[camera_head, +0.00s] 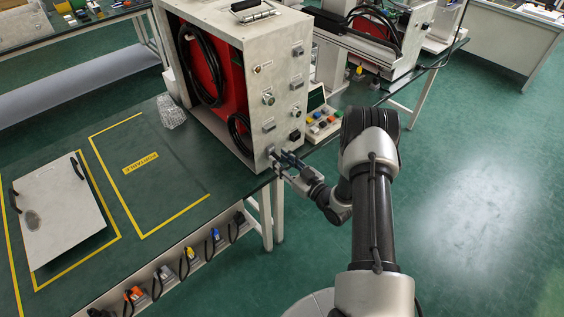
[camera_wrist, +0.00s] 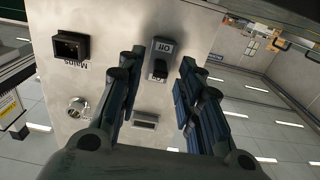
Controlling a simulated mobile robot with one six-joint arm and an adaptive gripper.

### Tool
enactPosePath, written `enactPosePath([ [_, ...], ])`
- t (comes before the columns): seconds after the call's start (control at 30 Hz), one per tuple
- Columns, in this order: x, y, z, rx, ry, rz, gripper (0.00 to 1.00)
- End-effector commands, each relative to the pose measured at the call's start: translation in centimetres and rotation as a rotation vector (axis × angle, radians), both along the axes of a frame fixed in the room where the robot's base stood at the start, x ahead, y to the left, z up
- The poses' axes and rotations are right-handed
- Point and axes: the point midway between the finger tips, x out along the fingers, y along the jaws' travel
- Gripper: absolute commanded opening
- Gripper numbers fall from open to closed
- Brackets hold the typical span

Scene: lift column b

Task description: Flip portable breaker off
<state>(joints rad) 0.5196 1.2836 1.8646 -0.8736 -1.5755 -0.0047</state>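The portable breaker is a grey metal cabinet (camera_head: 282,75) with a red interior, standing on the green table in the head view. In the wrist view its side panel (camera_wrist: 105,20) carries a small dark switch (camera_wrist: 161,58) with white lettering that appears upside down; I cannot tell the lever's position. My gripper (camera_head: 280,160) is at the lower front corner of that panel. In the wrist view my gripper (camera_wrist: 159,68) is open and empty, one finger to each side of the switch. Whether a finger touches the panel is unclear.
A black Mains socket (camera_wrist: 70,46) and a round metal connector (camera_wrist: 77,107) sit left of the switch. A control box with coloured buttons (camera_head: 322,124) stands beside the cabinet. A grey panel (camera_head: 58,213) lies on the table. Open floor (camera_head: 480,190) is to the right.

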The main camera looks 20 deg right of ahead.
Motion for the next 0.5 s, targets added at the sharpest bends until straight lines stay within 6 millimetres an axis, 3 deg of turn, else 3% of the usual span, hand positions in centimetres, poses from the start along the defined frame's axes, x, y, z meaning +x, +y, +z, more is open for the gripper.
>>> enactPosePath([
  [0.1, -0.02, -0.02, 0.01, 0.0, 0.0, 0.0, 0.32],
  [0.5, -0.05, -0.02, -0.01, 0.0, 0.001, 0.0, 0.05],
])
